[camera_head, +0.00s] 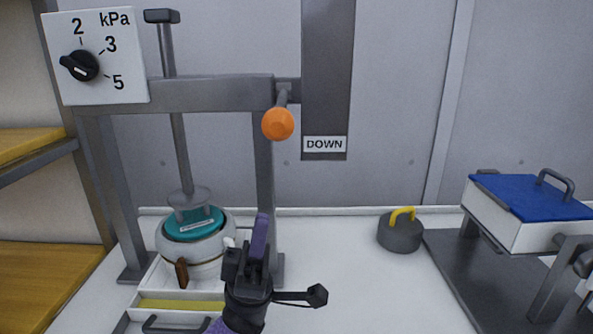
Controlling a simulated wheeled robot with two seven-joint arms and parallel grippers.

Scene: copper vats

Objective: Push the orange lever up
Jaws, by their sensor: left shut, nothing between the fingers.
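The orange lever has a round orange knob (278,124) on a short grey rod, mounted at the right end of the grey crossbar. It hangs at upper centre, just left of a vertical grey panel with a "DOWN" label (324,144). My left gripper (260,222) is below the knob and a little to its left in the picture, pointing up. Its dark purplish fingers are shut with nothing between them, and it is apart from the knob. My right gripper does not show.
A grey press frame (210,95) carries a kPa dial plate (120,70). A white pot with a teal lid (195,224) stands under it. A dark weight with a yellow handle (400,235) and a blue-lidded box (530,194) are at right. The counter between is clear.

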